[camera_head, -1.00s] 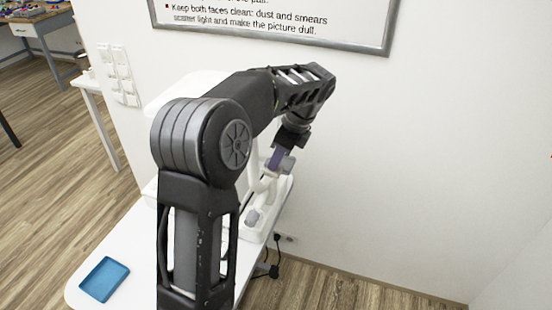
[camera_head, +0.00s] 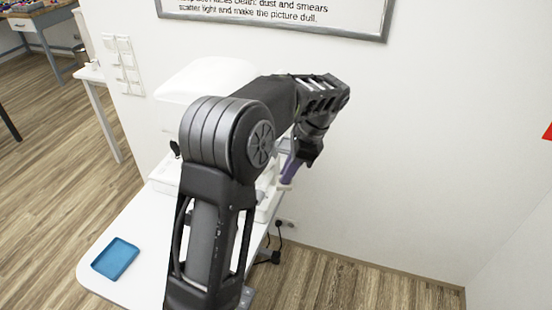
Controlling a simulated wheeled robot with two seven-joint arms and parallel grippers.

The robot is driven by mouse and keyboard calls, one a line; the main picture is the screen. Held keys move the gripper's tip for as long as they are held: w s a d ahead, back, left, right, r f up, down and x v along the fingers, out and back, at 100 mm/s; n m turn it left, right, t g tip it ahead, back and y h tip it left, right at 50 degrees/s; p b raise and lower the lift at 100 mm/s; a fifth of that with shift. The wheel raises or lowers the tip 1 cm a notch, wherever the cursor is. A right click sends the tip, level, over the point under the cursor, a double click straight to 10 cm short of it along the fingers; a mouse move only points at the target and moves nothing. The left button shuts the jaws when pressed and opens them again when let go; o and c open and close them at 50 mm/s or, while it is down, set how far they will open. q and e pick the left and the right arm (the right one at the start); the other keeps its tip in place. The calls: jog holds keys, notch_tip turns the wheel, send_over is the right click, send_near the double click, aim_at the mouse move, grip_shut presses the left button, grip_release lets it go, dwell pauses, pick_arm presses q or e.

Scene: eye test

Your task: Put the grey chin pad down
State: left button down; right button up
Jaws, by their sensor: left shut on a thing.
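My left gripper (camera_head: 298,163) is at the far right edge of the white table, beside the white instrument (camera_head: 208,82). Its jaws are seen from behind and partly covered by my arm. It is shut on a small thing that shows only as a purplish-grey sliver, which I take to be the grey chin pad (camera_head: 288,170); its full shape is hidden. I cannot tell whether it touches the instrument. A shallow blue tray (camera_head: 115,259) lies empty on the near left part of the table. My right gripper is not in view.
The white table (camera_head: 140,232) is bare around the tray. A wall with a framed notice (camera_head: 280,22) stands close behind. Cables and a socket (camera_head: 279,224) are by the right table edge. My left arm hides much of the instrument.

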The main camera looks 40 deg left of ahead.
pick_arm(q)
jog(key=d+f+b, duration=0.1)
jog(key=d+f, duration=0.4)
jog(key=d, duration=0.3)
jog(key=s+d+f+b, duration=0.1)
jog(key=d+f+b, duration=0.1)
jog(key=d+f, duration=0.3)
jog(key=d, duration=0.3)
jog(key=shift+s+d+f+b, duration=0.3)
jog(key=shift+d+f, duration=0.05)
jog(key=shift+d, duration=0.05)
